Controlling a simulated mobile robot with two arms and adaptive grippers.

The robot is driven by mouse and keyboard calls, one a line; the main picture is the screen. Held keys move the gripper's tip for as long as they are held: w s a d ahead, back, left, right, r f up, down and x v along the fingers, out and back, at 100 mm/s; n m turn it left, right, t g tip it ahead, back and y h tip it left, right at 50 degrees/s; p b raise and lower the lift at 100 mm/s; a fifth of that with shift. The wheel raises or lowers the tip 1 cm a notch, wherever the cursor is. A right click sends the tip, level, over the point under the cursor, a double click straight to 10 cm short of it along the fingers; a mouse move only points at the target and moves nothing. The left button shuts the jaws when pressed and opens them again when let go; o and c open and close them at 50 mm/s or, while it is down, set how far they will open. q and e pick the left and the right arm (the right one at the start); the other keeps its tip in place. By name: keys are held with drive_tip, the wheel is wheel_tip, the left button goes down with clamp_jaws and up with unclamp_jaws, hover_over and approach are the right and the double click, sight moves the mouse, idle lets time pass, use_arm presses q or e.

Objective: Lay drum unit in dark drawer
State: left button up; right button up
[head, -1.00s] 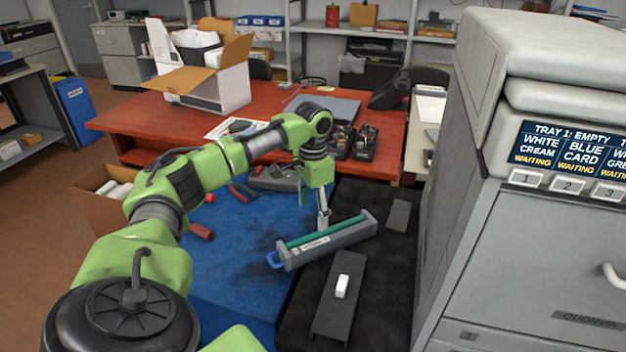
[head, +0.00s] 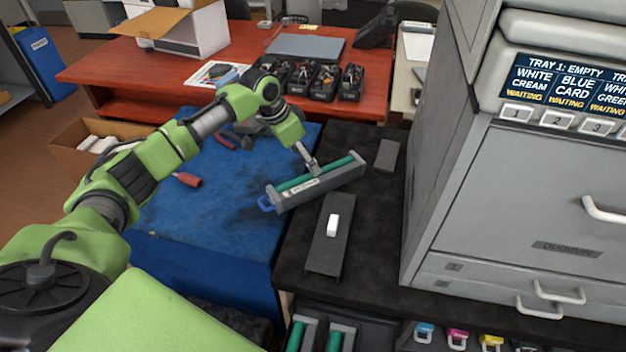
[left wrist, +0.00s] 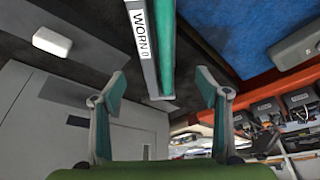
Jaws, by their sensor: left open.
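The drum unit (head: 322,183) is a long grey frame with a green roller and a blue handle at its left end. It lies slantwise across the border of the blue mat and the black worktop. In the left wrist view the drum unit (left wrist: 143,45) shows a "WORN" label. My left gripper (head: 311,166) is open at the drum unit's middle; in the left wrist view its fingers (left wrist: 155,92) are spread either side of the unit's line, with no clear grip. A dark drawer (head: 375,330) shows at the bottom edge, holding green-rollered units; its lower part is cut off. My right gripper is out of view.
A dark block with a white piece (head: 332,226) lies in front of the drum unit, and a small grey block (head: 387,156) lies behind its right end. The large grey printer (head: 500,200) stands to the right. Coloured cartridges (head: 457,338) show at the bottom.

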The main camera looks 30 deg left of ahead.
sight(312, 183)
use_arm(q)
drive_tip(key=x, duration=0.3)
drive_tip(key=shift+d+x, duration=0.1)
drive_tip(key=shift+x, duration=1.2)
drive_tip(key=shift+d+x, duration=0.15)
drive_tip(key=shift+x, duration=1.2)
drive_tip(key=shift+r, duration=0.15)
drive_tip(key=c, duration=1.6)
drive_tip(key=shift+w+r, duration=0.1)
drive_tip(key=shift+w, duration=0.05)
drive_tip(key=shift+c, duration=1.4)
